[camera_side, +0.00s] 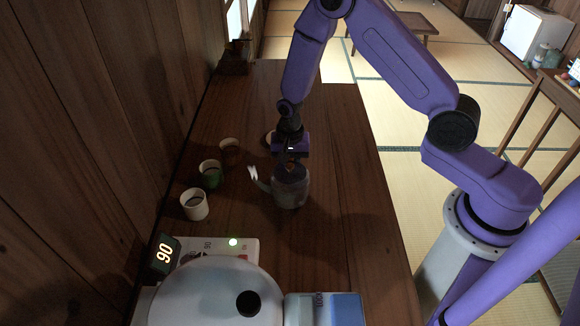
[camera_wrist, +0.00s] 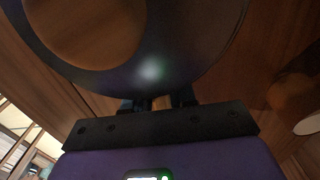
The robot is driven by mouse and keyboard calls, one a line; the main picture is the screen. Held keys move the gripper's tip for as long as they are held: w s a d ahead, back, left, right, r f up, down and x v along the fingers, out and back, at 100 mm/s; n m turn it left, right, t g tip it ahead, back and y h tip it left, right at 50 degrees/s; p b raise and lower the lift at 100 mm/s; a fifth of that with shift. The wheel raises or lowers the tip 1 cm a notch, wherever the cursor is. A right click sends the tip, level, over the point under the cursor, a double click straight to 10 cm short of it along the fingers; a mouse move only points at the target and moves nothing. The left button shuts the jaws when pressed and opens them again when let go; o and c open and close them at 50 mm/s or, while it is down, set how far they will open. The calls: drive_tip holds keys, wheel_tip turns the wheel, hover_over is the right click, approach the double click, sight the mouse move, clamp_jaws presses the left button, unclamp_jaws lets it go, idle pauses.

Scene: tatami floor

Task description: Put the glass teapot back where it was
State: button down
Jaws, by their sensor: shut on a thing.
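The glass teapot (camera_side: 291,190) is a greyish, see-through pot with a pale spout at its left, over the dark wooden table in the side view. My gripper (camera_side: 291,163) points down at its top and is shut on it; the exact grip point is dark and hard to see. In the wrist view the teapot's rounded, glossy body (camera_wrist: 190,62) fills the top, right beyond the fingers of my gripper (camera_wrist: 160,104). The teapot looks upright. I cannot tell whether its base touches the table.
A white cup (camera_side: 194,205), a green cup (camera_side: 211,174) and a brown cup (camera_side: 229,151) stand left of the teapot. The table's right side (camera_side: 355,215) is clear.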

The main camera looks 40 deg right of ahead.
drive_tip(key=shift+f, duration=0.15)
drive_tip(key=c, duration=0.9)
unclamp_jaws()
wheel_tip(320, 180, up, 12)
drive_tip(key=s+a+r+n, duration=0.3)
drive_tip(key=s+r+n, duration=0.2)
drive_tip(key=s+n, duration=0.15)
drive_tip(key=s+d+r+n, duration=0.1)
drive_tip(key=s+r+n, duration=0.1)
drive_tip(key=s+n, duration=0.3)
drive_tip(key=s+d+r+n, duration=0.2)
drive_tip(key=s+n, duration=0.3)
drive_tip(key=s, duration=0.5)
drive_tip(key=s+d+r+n, duration=0.1)
drive_tip(key=s+r+n, duration=0.1)
drive_tip(key=s+n, duration=0.3)
drive_tip(key=shift+s+d+r, duration=0.15)
drive_tip(key=shift+s+r, duration=0.05)
drive_tip(key=shift+s, duration=0.5)
drive_tip(key=shift+s+d+r, duration=0.1)
drive_tip(key=shift+s+r, duration=0.05)
drive_tip(key=shift+s, duration=0.5)
